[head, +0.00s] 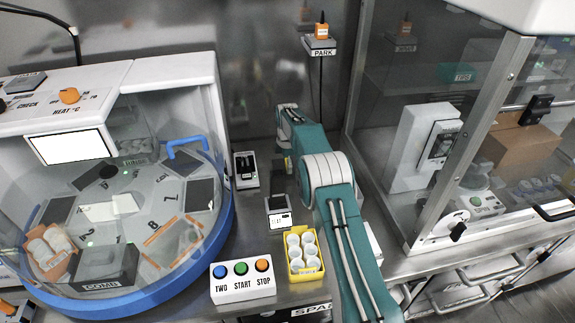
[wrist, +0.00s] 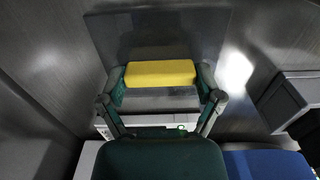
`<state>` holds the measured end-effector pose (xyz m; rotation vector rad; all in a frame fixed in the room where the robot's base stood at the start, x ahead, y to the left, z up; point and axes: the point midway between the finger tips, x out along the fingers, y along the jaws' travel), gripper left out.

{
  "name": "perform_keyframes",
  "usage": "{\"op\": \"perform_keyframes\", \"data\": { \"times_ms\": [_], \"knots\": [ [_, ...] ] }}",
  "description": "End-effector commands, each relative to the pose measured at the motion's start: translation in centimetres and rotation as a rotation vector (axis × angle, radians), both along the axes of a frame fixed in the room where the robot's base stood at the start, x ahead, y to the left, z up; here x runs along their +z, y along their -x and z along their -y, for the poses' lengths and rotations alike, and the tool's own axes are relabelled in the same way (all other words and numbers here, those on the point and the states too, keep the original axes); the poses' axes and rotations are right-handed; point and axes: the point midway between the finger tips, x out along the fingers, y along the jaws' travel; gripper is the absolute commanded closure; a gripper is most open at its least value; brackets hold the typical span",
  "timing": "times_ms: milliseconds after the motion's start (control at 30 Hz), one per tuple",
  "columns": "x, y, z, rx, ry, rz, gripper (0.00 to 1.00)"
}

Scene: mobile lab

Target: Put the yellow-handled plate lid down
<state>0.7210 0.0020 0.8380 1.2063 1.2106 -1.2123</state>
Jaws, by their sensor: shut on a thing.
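In the wrist view the yellow handle (wrist: 158,74) of the plate lid lies crosswise between the two fingers of my gripper (wrist: 160,76), which is shut on it. A dark, see-through grey panel (wrist: 155,35) shows behind the handle; I cannot tell whether it is part of the lid. A grey flat surface and a pale device with a small green light (wrist: 182,127) show below the handle. In the head view my arm reaches to the back of the bench, and the lid and fingertips cannot be made out. I cannot tell whether the lid touches anything beneath it.
A round blue-rimmed carousel (head: 226,215) stands left under a white housing. A three-button box (head: 243,290), a yellow rack of white cups (head: 305,268) and a small display device (head: 279,218) sit near my arm. A glass-walled cabinet (head: 440,130) stands right.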

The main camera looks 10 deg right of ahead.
Motion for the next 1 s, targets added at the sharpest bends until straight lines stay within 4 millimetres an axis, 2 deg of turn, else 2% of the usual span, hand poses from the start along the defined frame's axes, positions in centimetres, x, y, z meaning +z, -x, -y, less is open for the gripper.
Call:
{"op": "perform_keyframes", "data": {
  "times_ms": [333,367,400,833,1000],
  "knots": [
    [-0.7,0.0,0.0,0.0,0.0,0.002,0.52],
    [-0.7,0.0,0.0,0.0,0.0,0.002,0.11],
    [-0.7,0.0,0.0,0.0,0.0,0.002,0.0],
    [-0.5,0.0,0.0,0.0,0.0,0.003,0.0],
    [1.6,-0.1,0.0,0.0,0.0,0.006,0.0]
  ]
}}
